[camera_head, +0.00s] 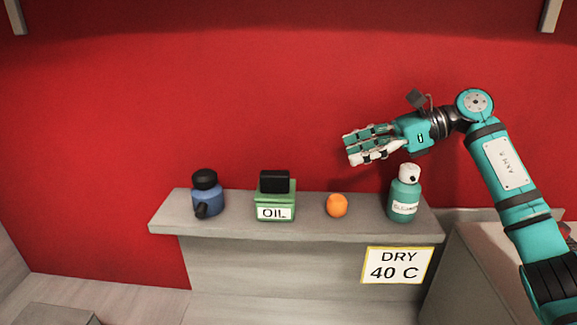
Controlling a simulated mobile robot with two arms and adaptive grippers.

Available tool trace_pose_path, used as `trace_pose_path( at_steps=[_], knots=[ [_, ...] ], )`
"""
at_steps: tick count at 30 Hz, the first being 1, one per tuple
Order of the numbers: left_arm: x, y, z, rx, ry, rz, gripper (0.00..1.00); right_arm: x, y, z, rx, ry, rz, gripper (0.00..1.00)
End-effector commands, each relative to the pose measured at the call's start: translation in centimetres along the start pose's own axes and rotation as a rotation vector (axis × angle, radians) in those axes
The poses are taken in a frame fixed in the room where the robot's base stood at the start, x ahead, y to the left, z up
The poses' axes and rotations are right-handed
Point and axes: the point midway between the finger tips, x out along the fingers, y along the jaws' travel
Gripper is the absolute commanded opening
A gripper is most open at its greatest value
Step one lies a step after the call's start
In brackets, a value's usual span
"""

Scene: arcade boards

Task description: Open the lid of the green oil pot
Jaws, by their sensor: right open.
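The green oil pot (275,202) stands upright on the grey shelf and bears a white label reading OIL. Its black lid (274,181) sits on top and looks closed. My right gripper (350,148) is open and empty. It appears above the shelf, to the right of the pot and higher than it in the picture, with its fingers pointing left. It is apart from the pot and lid. My left gripper is not in view.
On the grey shelf (340,229) stand a blue bottle (209,197) left of the pot, an orange ball-like fruit (337,205) right of it, and a teal cleaner bottle (404,199) farther right. A DRY 40 C sign (398,265) hangs below. A red wall (200,100) is behind.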

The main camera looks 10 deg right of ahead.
Motion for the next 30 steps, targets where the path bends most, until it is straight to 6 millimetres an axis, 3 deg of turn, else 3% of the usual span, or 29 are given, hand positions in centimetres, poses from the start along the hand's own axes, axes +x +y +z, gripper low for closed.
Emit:
trace_pose_path(
  at_steps=[4, 8, 15, 20, 24, 30],
  knots=[
    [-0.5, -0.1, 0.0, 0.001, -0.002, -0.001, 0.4, 0.8, 0.1, 0.2, 0.0, 0.0, 0.004, 0.5],
    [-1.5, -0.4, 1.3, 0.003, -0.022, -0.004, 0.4, 2.8, 0.1, 0.3, 0.0, 0.0, 0.006, 0.5],
    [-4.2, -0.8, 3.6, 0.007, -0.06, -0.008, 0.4, 8.0, 0.1, 0.5, 0.002, -0.001, 0.007, 0.5],
    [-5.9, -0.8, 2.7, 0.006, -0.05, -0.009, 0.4, 11.4, 0.2, 0.6, 0.001, -0.002, 0.006, 0.5],
    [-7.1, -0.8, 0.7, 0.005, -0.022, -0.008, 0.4, 14.2, 0.1, 0.5, 0.001, -0.002, 0.004, 0.5],
    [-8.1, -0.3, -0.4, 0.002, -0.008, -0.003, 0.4, 16.7, 0.1, 0.3, 0.001, -0.003, 0.002, 0.5]
  ],
)
